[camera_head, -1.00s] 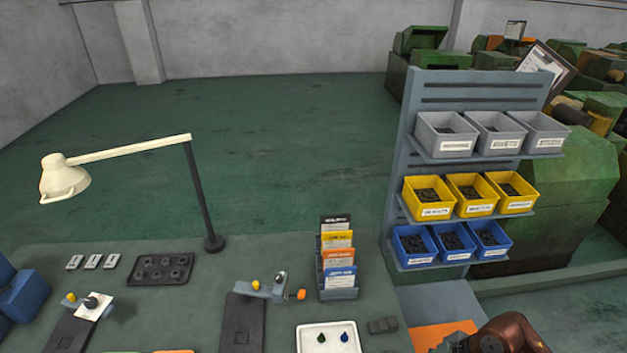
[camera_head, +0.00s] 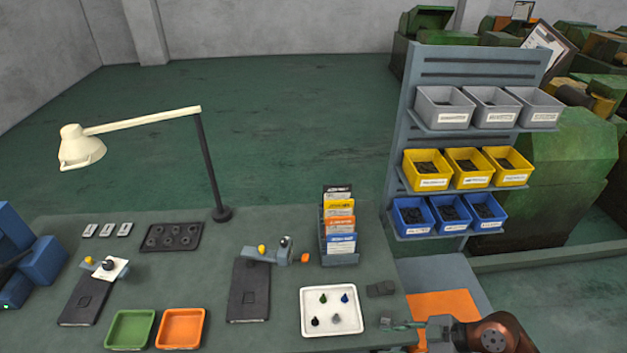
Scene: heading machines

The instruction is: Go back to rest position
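My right arm (camera_head: 498,335) enters at the bottom right, with a brown joint and a dark grey link. Its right gripper (camera_head: 398,324) points left over the table's right edge, just right of the white tray (camera_head: 331,331) and in front of a small dark block (camera_head: 381,289). The gripper's fingers are small and partly merge with the dark table, so I cannot tell whether they are open or hold anything. My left arm and gripper are out of view.
The white tray holds several small dark, green and blue pieces. Green (camera_head: 130,344) and orange (camera_head: 181,343) trays lie front left. Dark fixtures (camera_head: 249,293), a card holder (camera_head: 339,257) and a lamp (camera_head: 208,165) stand on the table. A bin rack (camera_head: 404,120) stands right.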

